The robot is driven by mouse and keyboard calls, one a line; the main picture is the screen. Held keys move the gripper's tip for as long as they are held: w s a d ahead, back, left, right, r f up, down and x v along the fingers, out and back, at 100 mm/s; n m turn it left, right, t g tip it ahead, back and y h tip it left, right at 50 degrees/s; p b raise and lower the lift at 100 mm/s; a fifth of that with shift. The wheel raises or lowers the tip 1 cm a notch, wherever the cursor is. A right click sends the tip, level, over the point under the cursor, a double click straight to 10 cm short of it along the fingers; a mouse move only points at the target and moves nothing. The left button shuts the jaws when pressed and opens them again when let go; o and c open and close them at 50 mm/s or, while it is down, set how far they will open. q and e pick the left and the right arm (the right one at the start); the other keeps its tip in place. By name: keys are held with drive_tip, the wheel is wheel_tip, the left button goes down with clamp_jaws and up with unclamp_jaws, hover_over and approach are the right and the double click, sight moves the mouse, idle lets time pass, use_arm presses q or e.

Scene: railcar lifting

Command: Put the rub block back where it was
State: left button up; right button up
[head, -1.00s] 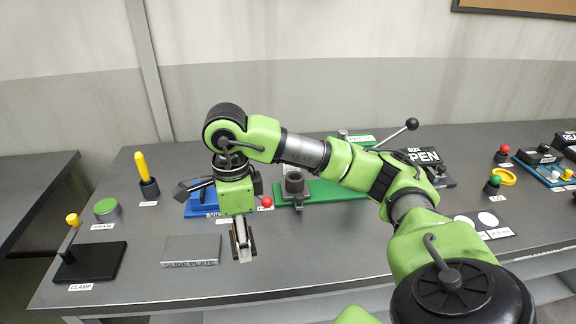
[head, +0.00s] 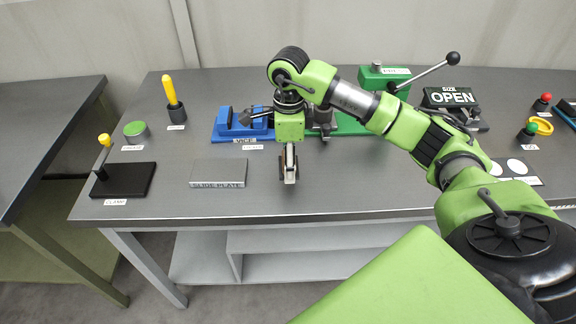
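My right gripper (head: 290,164) comes in from the right on the green arm and points down over the table, to the right of the grey slide plate (head: 218,173). A narrow pale grey and brown strip shows between its dark fingers. I cannot tell whether this is part of the gripper or a held block. No rub block can be made out clearly on the table. My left gripper is not in view.
A black clamp (head: 128,181), a green-topped cylinder (head: 136,132) and a yellow-handled tool (head: 170,94) stand at left. A blue vise (head: 228,127) and green lever press (head: 383,78) stand behind the gripper. The front edge right of the plate is clear.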

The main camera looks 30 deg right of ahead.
drive_tip(key=shift+w+d+f, duration=0.3)
drive_tip(key=shift+w+f, duration=0.4)
drive_tip(key=shift+f, duration=0.15)
drive_tip(key=shift+w+f+p, duration=0.1)
drive_tip(key=shift+f+p, duration=0.2)
drive_tip(key=shift+p, duration=0.05)
wheel_tip(320, 180, down, 2)
drive_tip(key=shift+f+p, duration=0.1)
drive_tip(key=shift+p, duration=0.6)
drive_tip(key=shift+f, duration=0.4)
drive_tip(key=o, duration=0.8)
drive_tip(key=shift+f+b, duration=0.1)
drive_tip(key=shift+b, duration=0.2)
drive_tip(key=shift+c, duration=0.2)
drive_tip(key=o, duration=0.4)
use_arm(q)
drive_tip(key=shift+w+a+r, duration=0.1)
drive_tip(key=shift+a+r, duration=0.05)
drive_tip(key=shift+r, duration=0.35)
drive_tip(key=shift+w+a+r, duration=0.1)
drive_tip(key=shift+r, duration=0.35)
